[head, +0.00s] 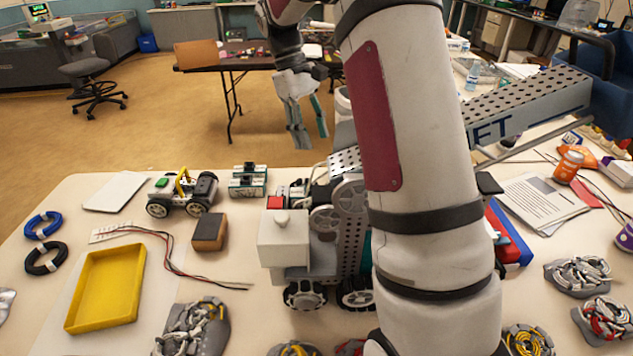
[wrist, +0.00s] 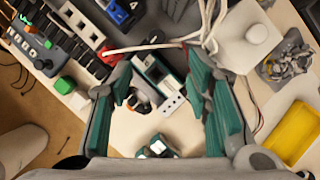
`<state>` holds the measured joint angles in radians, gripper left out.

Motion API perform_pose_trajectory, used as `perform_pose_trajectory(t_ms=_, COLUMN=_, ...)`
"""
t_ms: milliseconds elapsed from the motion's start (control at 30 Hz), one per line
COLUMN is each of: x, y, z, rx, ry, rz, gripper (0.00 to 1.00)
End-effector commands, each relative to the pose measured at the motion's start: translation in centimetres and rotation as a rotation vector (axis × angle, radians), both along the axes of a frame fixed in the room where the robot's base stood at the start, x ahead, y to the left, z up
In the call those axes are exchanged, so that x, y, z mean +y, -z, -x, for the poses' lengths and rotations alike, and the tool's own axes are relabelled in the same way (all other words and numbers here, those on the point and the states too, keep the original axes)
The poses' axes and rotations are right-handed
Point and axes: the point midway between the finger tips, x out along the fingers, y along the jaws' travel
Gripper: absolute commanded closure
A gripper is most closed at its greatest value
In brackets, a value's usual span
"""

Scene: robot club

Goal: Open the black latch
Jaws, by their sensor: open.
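I cannot pick out the black latch with certainty in either view; it may be hidden or too small. My gripper (head: 311,137) hangs above the far side of the table in the head view, with its fingers apart and nothing held. In the wrist view, my gripper (wrist: 157,86) shows two teal-padded fingers spread wide. Between them in that view, a teal and white module (wrist: 171,93) lies below on the table. A grey robot build (head: 340,215) with a white box (head: 284,240) stands on the table, partly hidden by my arm.
A small wheeled car (head: 183,194), teal modules (head: 248,181) and a brown block (head: 210,232) stand left of the build. A yellow tray (head: 107,288) lies at the front left. A long perforated beam (head: 530,105) juts toward the upper right. Papers (head: 541,204) lie right.

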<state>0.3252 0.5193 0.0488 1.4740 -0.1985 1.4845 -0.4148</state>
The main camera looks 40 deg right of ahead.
Motion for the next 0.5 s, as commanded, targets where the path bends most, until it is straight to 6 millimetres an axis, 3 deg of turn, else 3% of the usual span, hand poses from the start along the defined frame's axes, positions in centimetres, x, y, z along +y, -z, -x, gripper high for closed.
perform_pose_trajectory(t_ms=267, x=-0.8, y=2.2, z=0.1, rx=0.024, ry=-0.003, rz=-0.008, gripper=0.55)
perform_pose_trajectory(t_ms=500, x=-1.1, y=6.2, z=1.9, rx=0.025, ry=-0.003, rz=-0.007, gripper=0.55)
